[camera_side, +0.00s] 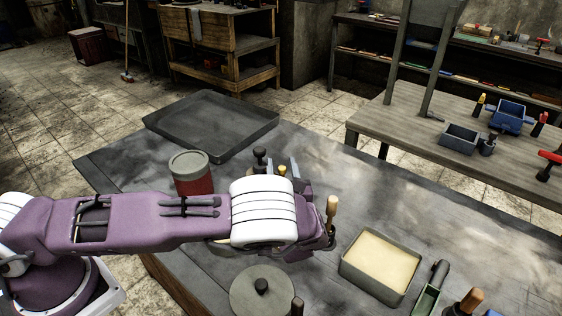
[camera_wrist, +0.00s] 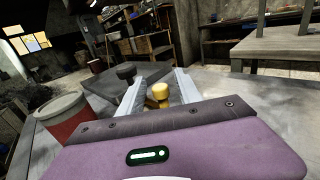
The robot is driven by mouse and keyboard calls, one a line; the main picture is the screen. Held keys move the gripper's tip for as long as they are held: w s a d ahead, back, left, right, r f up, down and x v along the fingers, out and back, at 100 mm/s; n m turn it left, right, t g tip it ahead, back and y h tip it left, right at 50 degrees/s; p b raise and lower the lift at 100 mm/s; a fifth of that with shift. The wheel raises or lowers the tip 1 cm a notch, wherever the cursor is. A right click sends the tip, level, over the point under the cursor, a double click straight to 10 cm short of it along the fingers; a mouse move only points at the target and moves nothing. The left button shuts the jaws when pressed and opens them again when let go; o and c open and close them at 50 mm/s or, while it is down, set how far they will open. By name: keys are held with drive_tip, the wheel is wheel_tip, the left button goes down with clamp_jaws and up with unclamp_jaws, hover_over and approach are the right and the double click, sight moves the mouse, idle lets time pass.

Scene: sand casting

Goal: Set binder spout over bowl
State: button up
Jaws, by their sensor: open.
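My gripper (camera_side: 281,164) is open, low over the near dark table, its pale fingers pointing toward the far side. In the wrist view the fingers of my gripper (camera_wrist: 160,82) stand apart. A yellow-capped thing (camera_wrist: 160,97) shows between them, and a black-capped thing (camera_wrist: 126,73) shows by the left finger. The side view shows the yellow cap (camera_side: 282,170) and black cap (camera_side: 260,154) just beyond my wrist, which hides their lower parts. I cannot tell which, if either, is the binder, or whether the fingers touch them. I cannot make out a bowl or a spout.
A red can with grey top (camera_side: 191,174) stands left of my gripper. An empty dark tray (camera_side: 213,137) lies behind. A sand-filled box (camera_side: 381,265), a round lid (camera_side: 263,288) and handled tools (camera_side: 431,290) stand in front and right. Bare table shows behind the box.

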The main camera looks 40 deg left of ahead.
drive_tip(key=shift+x, duration=1.05)
clamp_jaws()
idle(0.6)
